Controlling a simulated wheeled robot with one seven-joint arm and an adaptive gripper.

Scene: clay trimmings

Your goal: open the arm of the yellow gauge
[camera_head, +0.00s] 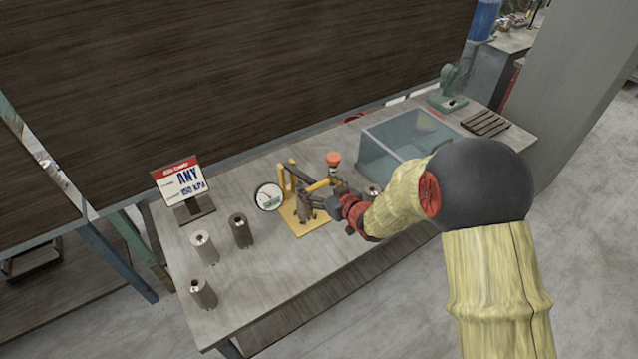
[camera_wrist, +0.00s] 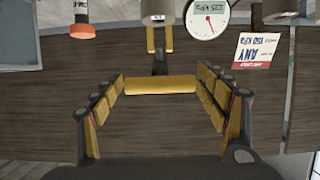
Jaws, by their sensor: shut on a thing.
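The yellow gauge (camera_head: 312,231) stands on the table, with a yellow base, an upright post and a round white dial (camera_head: 268,197). A grey cylinder (camera_head: 304,207) appears to stand on its base. In the wrist view the yellow bar of the arm (camera_wrist: 160,85) spans between my two fingertips. My gripper (camera_wrist: 162,84) is shut on this bar. The dial also shows in the wrist view (camera_wrist: 208,18), with a label that seems to read 125 kPa.
A sign (camera_head: 180,183) reading "ANY 150 kPa" stands at the left. Several grey cylinders (camera_head: 204,248) stand on the table's left part. An orange-topped object (camera_head: 333,159) is just behind the arm. A clear bin (camera_head: 395,150) and a dark slatted tray (camera_head: 485,123) are at the right.

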